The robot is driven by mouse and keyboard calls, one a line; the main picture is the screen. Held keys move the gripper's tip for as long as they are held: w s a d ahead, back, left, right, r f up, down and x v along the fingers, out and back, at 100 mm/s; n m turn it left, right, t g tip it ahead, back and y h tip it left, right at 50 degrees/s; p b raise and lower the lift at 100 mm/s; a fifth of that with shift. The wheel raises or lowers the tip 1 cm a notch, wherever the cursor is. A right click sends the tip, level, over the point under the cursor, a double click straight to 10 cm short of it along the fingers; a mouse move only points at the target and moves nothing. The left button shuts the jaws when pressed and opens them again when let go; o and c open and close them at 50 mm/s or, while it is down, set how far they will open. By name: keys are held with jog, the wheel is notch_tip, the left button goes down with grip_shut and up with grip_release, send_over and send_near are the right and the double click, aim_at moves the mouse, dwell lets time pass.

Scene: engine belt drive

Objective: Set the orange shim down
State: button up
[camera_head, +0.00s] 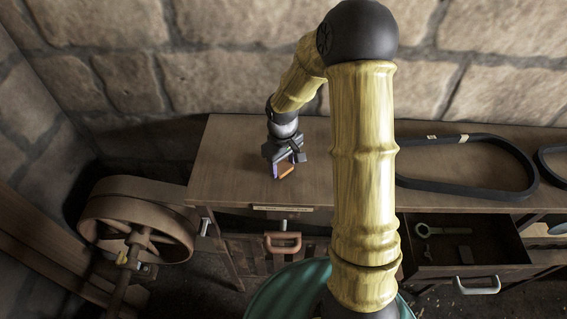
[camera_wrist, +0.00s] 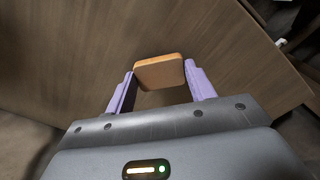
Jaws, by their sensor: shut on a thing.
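The orange shim (camera_wrist: 160,71) is a small flat block with rounded corners. My gripper (camera_wrist: 160,82) has its two purple fingers shut on it, one at each side, in the wrist view. In the head view my gripper (camera_head: 285,166) is low over the left part of the wooden bench top (camera_head: 232,165), and the shim (camera_head: 285,171) shows between its fingertips. I cannot tell whether the shim touches the bench top.
A black belt (camera_head: 466,190) lies on the bench to the right. A large pulley wheel (camera_head: 138,228) stands left of the bench. The bench top around my gripper is clear.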

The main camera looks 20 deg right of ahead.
aim_at(283, 168)
jog(key=shift+f, duration=0.3)
jog(key=shift+s, duration=0.2)
jog(key=shift+f, duration=0.15)
jog(key=o, duration=1.2)
jog(key=shift+c, duration=0.2)
notch_tip(283, 168, up, 12)
jog(key=b, duration=0.1)
jog(key=shift+r+b, duration=0.2)
jog(key=shift+b, duration=0.2)
